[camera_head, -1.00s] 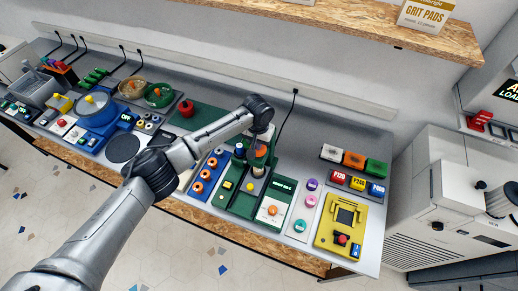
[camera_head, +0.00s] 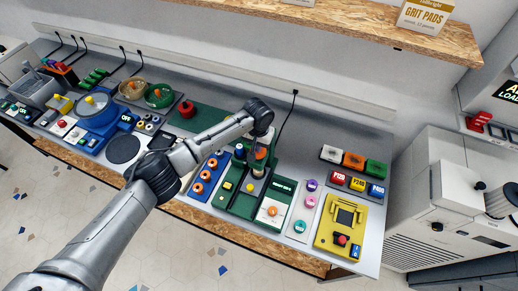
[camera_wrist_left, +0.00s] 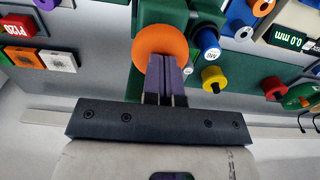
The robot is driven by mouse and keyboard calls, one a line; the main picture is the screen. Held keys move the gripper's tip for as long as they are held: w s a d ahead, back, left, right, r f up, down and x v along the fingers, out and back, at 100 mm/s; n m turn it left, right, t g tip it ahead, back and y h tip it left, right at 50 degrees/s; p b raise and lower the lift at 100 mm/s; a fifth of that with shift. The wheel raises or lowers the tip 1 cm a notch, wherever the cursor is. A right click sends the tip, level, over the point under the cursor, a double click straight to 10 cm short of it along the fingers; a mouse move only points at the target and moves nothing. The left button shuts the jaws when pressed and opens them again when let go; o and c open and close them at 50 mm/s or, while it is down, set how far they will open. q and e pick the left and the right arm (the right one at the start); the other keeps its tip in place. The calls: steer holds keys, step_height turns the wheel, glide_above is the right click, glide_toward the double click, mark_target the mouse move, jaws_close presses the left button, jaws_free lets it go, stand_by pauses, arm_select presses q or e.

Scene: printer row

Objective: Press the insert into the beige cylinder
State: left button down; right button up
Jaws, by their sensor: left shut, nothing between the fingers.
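The green press (camera_head: 242,202) stands on the bench, with an orange round knob (camera_head: 261,154) at its top. A small beige cylinder (camera_head: 258,171) stands upright under the knob; I cannot make out the insert. My left gripper (camera_head: 262,147) is shut and empty, pointing down at the knob. In the left wrist view the orange knob (camera_wrist_left: 160,40) lies right at the tips of my left gripper (camera_wrist_left: 166,62); the fingers cover part of it. I cannot tell for certain whether they touch. My right gripper is out of view.
A blue cylinder (camera_head: 239,151) stands close beside the press head. A blue tray of orange rings (camera_head: 207,177) lies to the left, and a white panel (camera_head: 272,211) and a yellow gauge box (camera_head: 341,225) to the right. The bench behind the press is mostly bare.

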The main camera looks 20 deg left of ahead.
arm_select(q)
steer(key=shift+f, duration=0.1)
steer(key=shift+f+p, duration=0.15)
steer(key=shift+p, duration=0.2)
stand_by(0.6)
steer(key=shift+f+p, duration=0.1)
steer(key=shift+p, duration=0.2)
stand_by(0.5)
steer(key=shift+f, duration=0.2)
stand_by(0.6)
steer(key=shift+f+p, duration=0.2)
steer(key=shift+p, duration=0.25)
stand_by(0.5)
stand_by(0.6)
steer(key=shift+r, duration=0.15)
steer(key=shift+r+p, duration=1.8)
steer(key=shift+p, duration=0.2)
steer(key=shift+r+p, duration=2.4)
steer(key=shift+p, duration=0.1)
